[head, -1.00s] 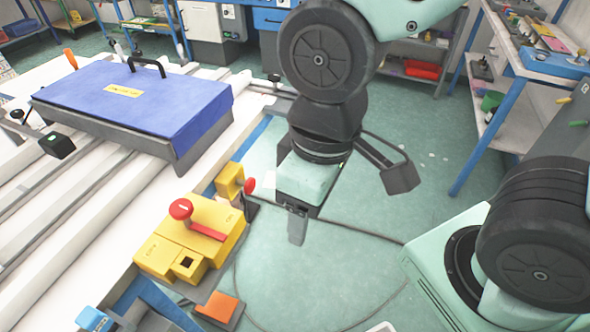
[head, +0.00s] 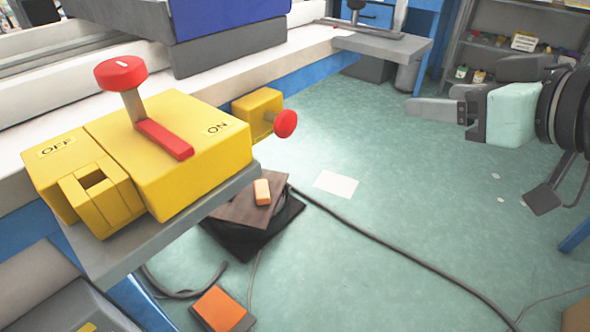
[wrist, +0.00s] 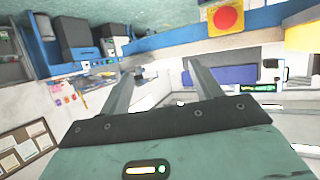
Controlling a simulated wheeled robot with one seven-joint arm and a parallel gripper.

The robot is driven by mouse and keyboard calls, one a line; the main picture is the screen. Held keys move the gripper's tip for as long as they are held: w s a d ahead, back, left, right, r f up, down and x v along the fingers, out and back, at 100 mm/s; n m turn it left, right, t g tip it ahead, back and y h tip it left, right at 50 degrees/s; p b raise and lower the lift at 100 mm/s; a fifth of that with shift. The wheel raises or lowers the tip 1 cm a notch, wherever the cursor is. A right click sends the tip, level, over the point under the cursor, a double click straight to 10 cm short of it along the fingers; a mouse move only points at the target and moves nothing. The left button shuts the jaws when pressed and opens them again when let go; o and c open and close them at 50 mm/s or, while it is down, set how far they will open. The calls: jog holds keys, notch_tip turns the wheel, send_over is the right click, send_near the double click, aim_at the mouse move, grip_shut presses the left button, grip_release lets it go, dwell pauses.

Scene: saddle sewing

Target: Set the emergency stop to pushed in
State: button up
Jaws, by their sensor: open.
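The emergency stop is a red mushroom button (head: 285,123) on the side of a small yellow box (head: 256,112), at the bench edge in the head view. The button stands out from the box on a short stem. In the wrist view the red button (wrist: 226,18) shows face-on near the top edge, on its yellow box. My gripper (head: 430,103) is at the right of the head view, pointing left toward the button, with a wide gap between them. Its two fingers (wrist: 160,77) are apart and empty in the wrist view.
A larger yellow switch box (head: 205,135) with a red lever (head: 120,74) and OFF and ON labels sits left of the button. An orange pedal (head: 222,310) and a dark cable (head: 390,252) lie on the floor. The space between gripper and button looks clear.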

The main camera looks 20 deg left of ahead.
jog(key=s+a+f+n+g+y+b, duration=0.25)
jog(key=s+f+n+y+b, duration=0.35)
jog(key=b, duration=0.8)
jog(key=m+y+p, duration=0.1)
jog(key=m+p, duration=0.1)
jog(key=p, duration=1.2)
send_near(291, 124)
jog(key=shift+n+g, duration=0.3)
jog(key=shift+g, duration=0.05)
jog(key=b+x, duration=0.2)
jog(key=x, duration=0.6)
jog(key=shift+w, duration=0.25)
jog(key=shift+w+a, duration=0.25)
jog(key=shift+a, duration=0.4)
